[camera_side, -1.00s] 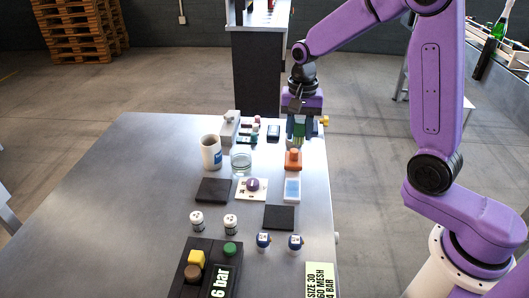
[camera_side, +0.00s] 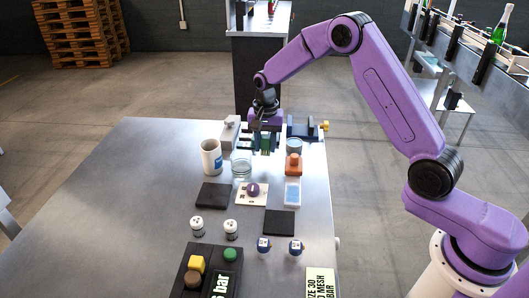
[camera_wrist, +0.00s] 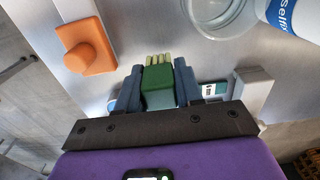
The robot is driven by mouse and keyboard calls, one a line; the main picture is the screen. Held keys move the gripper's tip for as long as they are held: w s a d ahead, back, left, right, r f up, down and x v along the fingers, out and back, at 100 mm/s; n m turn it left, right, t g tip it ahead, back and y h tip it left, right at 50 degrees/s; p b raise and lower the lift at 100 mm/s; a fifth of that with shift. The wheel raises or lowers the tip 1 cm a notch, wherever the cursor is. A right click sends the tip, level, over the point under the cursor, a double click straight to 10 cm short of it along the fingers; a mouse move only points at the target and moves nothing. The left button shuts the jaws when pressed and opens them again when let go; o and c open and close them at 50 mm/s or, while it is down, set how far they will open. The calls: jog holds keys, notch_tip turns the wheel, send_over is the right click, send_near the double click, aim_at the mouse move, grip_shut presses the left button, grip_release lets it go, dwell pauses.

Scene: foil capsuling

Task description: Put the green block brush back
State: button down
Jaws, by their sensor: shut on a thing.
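The green block brush (camera_wrist: 158,90) is gripped between the two blue-grey fingers of my gripper (camera_wrist: 158,84) in the wrist view. Its pale bristles (camera_wrist: 158,59) stick out past the fingertips. In the side view my gripper (camera_side: 265,142) is at the far end of the table, behind the glass jar (camera_side: 241,167). The green of the brush shows between its fingers there. Whether the brush touches the table cannot be told.
A blue vise-like fixture (camera_side: 303,131) and a light-blue dish (camera_side: 294,146) are right of my gripper, with an orange-topped block (camera_side: 293,164) nearer. A grey block (camera_side: 229,133) and white mug (camera_side: 211,157) are to its left. The table's left part is clear.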

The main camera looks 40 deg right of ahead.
aim_at(264, 152)
jog(key=shift+w+f, duration=0.2)
jog(key=shift+f, duration=1.65)
jog(key=c, duration=0.7)
grip_release()
jog(key=shift+f, duration=0.1)
jog(key=shift+c, duration=0.2)
notch_tip(264, 152, up, 12)
jog(key=shift+f, duration=0.15)
jog(key=shift+r, duration=0.3)
